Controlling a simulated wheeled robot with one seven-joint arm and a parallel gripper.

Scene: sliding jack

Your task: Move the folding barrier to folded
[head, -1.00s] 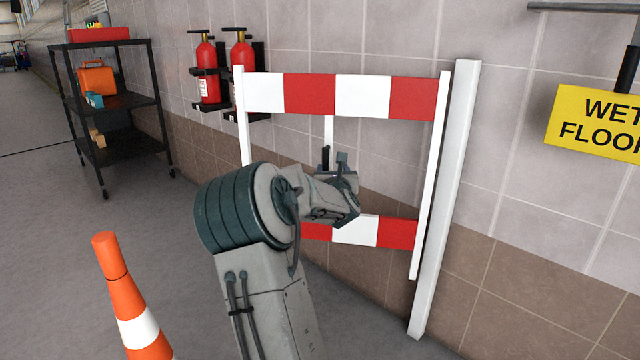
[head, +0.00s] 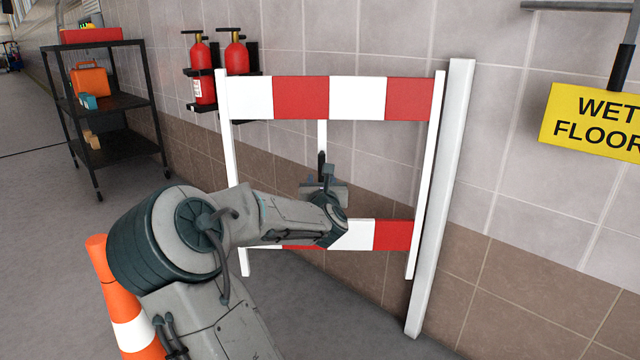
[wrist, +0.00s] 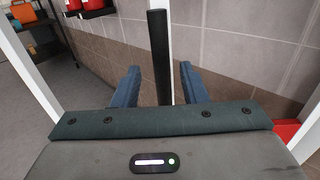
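The folding barrier (head: 357,98) is a frame with two red-and-white striped rails between white uprights. It stands out beside a white post (head: 440,200) at the wall. Its middle white bar carries a black grip (head: 322,165), which shows upright in the wrist view (wrist: 159,55). My gripper (head: 322,182) is at this grip, in front of the barrier. In the wrist view my two blue fingers (wrist: 160,84) stand apart, one on each side of the grip, with gaps visible. The grip's lower end is hidden behind my gripper body. My arm covers part of the lower rail.
An orange-and-white cone (head: 128,320) stands at the lower left, partly behind my arm. A black shelf cart (head: 110,102) and two fire extinguishers (head: 202,75) are at the left. A yellow wet-floor sign (head: 600,120) is at the right. Tiled wall runs behind the barrier.

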